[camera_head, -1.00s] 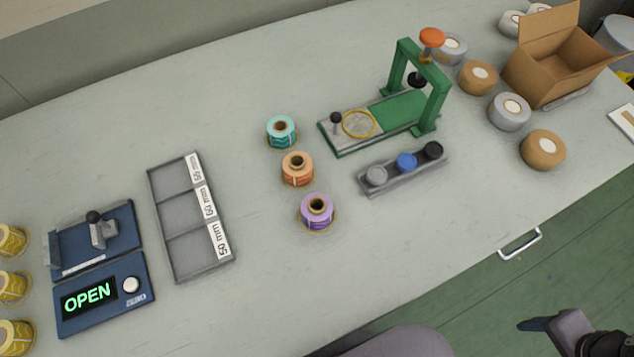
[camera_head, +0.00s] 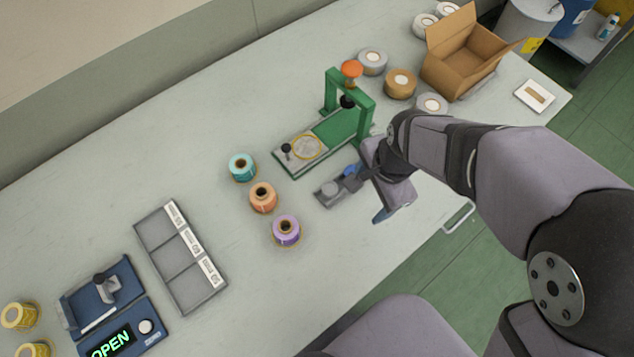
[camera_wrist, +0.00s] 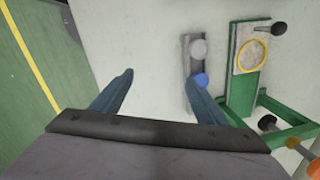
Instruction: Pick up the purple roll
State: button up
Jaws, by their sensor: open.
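The purple roll (camera_head: 286,230) stands upright on the table, the nearest of a row of three rolls. The orange roll (camera_head: 263,197) and the teal roll (camera_head: 241,167) stand behind it. My gripper (camera_head: 367,192) is to the right of the purple roll, over the table near the strip of knobs, apart from the roll. In the wrist view my gripper (camera_wrist: 158,90) is open with two blue fingers apart and bare table between them. The purple roll is not in the wrist view.
A green press (camera_head: 345,115) stands behind my gripper. The knob strip (camera_head: 327,192) lies beside my gripper, partly hidden by it; it also shows in the wrist view (camera_wrist: 193,66). A grey three-slot tray (camera_head: 180,258) lies left of the rolls. Table around the purple roll is clear.

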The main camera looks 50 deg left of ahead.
jog(key=s+a+m+g, duration=0.1)
jog(key=s+a, duration=0.3)
jog(key=s, duration=0.4)
jog(key=s+a, duration=0.4)
jog(key=s, duration=0.4)
jog(key=shift+h, duration=0.4)
jog(key=shift+s+f+p, duration=0.2)
jog(key=shift+f+p, duration=0.35)
jog(key=shift+f, duration=1.4)
jog(key=shift+s+f+p, duration=0.15)
jog(key=shift+f+p, duration=0.35)
jog(key=shift+f, duration=1.4)
jog(key=shift+c, duration=0.7)
jog(key=c, duration=1)
